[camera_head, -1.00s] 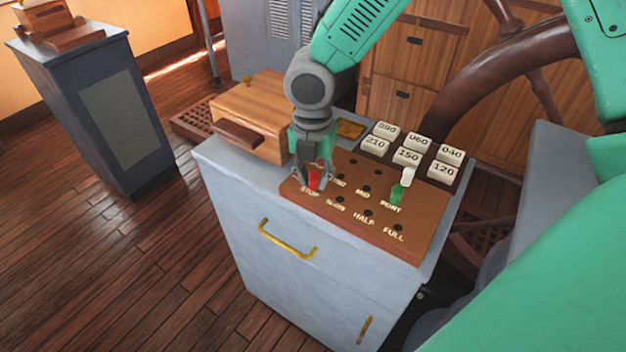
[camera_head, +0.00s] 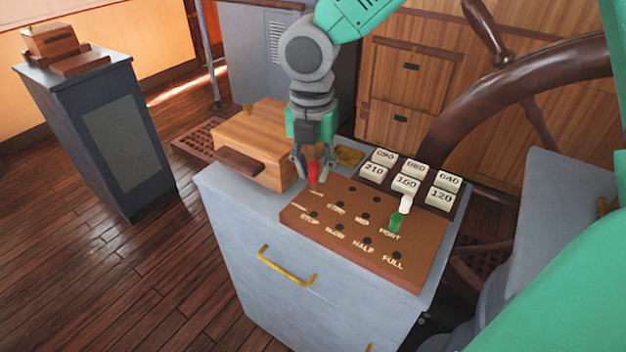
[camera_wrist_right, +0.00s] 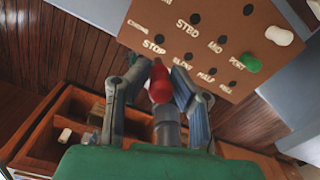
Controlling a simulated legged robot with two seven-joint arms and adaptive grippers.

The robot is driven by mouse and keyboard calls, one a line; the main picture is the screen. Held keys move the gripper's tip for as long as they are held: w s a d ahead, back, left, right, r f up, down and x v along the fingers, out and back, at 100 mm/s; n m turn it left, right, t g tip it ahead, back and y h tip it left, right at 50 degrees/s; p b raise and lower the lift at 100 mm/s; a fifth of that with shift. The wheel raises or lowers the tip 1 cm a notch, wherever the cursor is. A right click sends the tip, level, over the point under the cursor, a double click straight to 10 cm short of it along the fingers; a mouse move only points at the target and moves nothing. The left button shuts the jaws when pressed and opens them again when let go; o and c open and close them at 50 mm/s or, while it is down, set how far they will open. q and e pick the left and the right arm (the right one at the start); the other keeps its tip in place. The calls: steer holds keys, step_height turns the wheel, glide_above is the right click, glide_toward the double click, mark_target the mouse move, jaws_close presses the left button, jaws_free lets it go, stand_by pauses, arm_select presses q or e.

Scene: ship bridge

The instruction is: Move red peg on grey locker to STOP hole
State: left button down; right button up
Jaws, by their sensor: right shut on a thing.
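My right gripper (camera_head: 313,176) is shut on the red peg (camera_head: 314,172), which points down between its fingertips. They are at the back left corner of the brown peg board (camera_head: 425,250), and I cannot tell the exact gap beneath the peg. The board's STOP label (camera_head: 309,218) is at its front left, with a dark hole just above it in the picture. In the right wrist view the red peg (camera_wrist_right: 159,84) sits between the two fingers, close to the STOP label (camera_wrist_right: 153,46). The board lies on the grey locker (camera_head: 250,235). My left gripper is not in view.
A green peg (camera_head: 395,219) and a white peg (camera_head: 405,203) stand on the board near PORT. White number blocks (camera_head: 404,184) sit in a dark tray behind it. A wooden box (camera_head: 262,140) stands left of the gripper. A large ship's wheel (camera_head: 500,88) is at the back right.

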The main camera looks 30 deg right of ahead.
mark_target(313, 187)
steer(key=shift+n, duration=0.9)
steer(key=shift+w+f+b, duration=0.2)
steer(key=shift+f+b, duration=0.1)
steer(key=shift+f, duration=2.95)
steer(key=shift+s+p, duration=0.1)
steer(key=shift+p, duration=0.4)
steer(key=shift+f+p, duration=0.1)
steer(key=shift+p, duration=0.35)
steer(key=shift+f, duration=0.3)
steer(key=shift+f, duration=0.4)
